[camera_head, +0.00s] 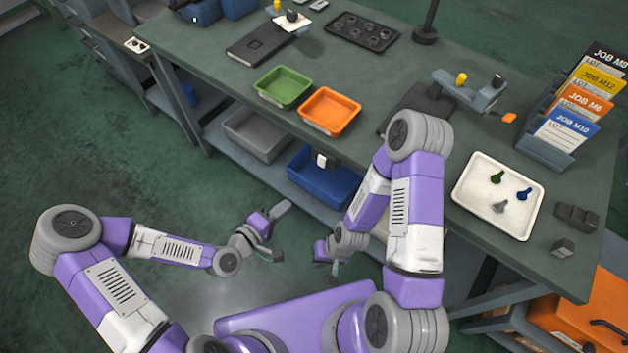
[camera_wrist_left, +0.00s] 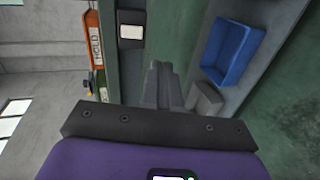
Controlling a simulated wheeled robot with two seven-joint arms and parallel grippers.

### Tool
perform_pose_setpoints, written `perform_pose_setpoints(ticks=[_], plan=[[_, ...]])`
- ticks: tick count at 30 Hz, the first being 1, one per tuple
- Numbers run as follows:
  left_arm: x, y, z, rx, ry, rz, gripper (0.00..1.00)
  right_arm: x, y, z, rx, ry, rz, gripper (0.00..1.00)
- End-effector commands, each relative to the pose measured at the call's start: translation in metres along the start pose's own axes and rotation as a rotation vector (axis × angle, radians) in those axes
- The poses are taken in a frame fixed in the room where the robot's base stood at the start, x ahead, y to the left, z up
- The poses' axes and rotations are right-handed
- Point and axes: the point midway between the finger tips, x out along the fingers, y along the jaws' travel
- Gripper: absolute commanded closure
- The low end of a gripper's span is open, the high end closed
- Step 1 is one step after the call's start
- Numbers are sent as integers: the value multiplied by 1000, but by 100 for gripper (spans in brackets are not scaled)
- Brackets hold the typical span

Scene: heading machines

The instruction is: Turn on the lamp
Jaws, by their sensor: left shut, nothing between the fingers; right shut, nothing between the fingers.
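A black pole on a round base (camera_head: 425,35), which may be the lamp's stand, rises at the back of the bench; its top is out of view. A white plate in a dark frame also shows in the left wrist view (camera_wrist_left: 131,32). My left gripper (camera_head: 284,207) is shut and empty, in front of the bench. Its fingers in the left wrist view (camera_wrist_left: 163,84) lie together, below and right of the plate. My right gripper (camera_head: 333,268) is shut and empty, low near my body.
The bench (camera_head: 230,95) carries a green tray (camera_head: 283,86), an orange tray (camera_head: 331,110), a white tray (camera_head: 480,180) and a job-card rack (camera_head: 545,150). A grey bin (camera_head: 250,140) and a blue bin (camera_head: 325,185) sit on the lower shelf. Floor at left is clear.

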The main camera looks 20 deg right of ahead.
Motion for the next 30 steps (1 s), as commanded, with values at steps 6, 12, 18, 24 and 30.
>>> perform_pose_setpoints(ticks=[6,12,18,24,30], plan=[[2,22,-5,-50,20,141,100,12,4,-1,0,1,0,100],[2,24,-5,-50,19,141,100,11,4,-1,-1,1,0,100],[8,24,-4,-49,18,139,100,12,4,-1,-1,1,0,100],[41,27,-4,-47,15,140,100,18,7,-1,-1,1,0,100],[84,33,-5,-46,16,140,100,25,9,-1,0,1,0,100]])
